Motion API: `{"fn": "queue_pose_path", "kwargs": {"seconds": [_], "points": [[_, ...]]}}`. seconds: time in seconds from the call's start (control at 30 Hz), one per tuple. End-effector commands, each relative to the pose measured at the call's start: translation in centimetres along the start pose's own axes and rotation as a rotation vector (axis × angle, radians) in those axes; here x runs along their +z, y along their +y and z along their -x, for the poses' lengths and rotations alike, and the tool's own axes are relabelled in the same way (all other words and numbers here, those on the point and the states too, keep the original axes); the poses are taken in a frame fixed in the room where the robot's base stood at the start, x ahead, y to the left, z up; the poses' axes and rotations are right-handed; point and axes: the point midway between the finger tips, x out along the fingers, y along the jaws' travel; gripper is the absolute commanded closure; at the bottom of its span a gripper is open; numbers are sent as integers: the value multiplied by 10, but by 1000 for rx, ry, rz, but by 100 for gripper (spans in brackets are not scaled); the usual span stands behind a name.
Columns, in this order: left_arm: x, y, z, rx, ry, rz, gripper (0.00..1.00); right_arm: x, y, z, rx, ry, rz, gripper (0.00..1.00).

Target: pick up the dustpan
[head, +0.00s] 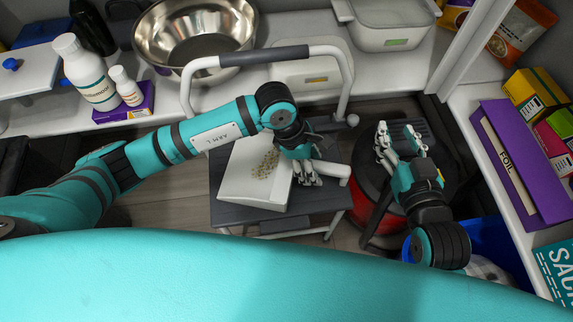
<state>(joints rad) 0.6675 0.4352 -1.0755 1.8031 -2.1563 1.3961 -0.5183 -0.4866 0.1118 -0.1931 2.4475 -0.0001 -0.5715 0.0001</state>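The white dustpan (245,187) lies on a grey step stool (280,222), with a scatter of small tan bits on its pan. Its short white handle (335,170) points right. My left gripper (308,177) is over the junction of pan and handle, with its fingers pointing down. The wrist hides part of the dustpan, and I cannot tell whether the fingers touch or close on the handle. My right gripper (399,138) is to the right of the stool, with its fingers spread and nothing between them.
The stool's white rail (340,70) arches behind my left wrist. A round black-and-red bin (372,190) stands right of the stool. A steel bowl (195,38) and bottles (85,72) are on the back shelf. A purple foil box (515,160) is on the right shelf.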

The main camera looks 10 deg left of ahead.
Motion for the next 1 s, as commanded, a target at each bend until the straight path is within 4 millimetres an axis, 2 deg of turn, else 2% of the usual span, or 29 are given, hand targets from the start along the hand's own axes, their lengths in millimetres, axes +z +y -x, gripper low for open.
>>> {"fn": "queue_pose_path", "kwargs": {"seconds": [0.03,0.4,0.43,0.87,1.0], "points": [[0,0,0,0,0,0,49,0,0,0,0,0,0,60],[0,0,0,0,0,0,98,0,0,0,1,-2,0,60],[0,0,0,0,0,0,100,0,0,0,1,-2,0,60],[2,0,4,1,-1,-1,100,1,0,0,1,-13,0,60],[5,0,12,1,-1,-2,100,15,2,4,4,-91,1,60]]}}
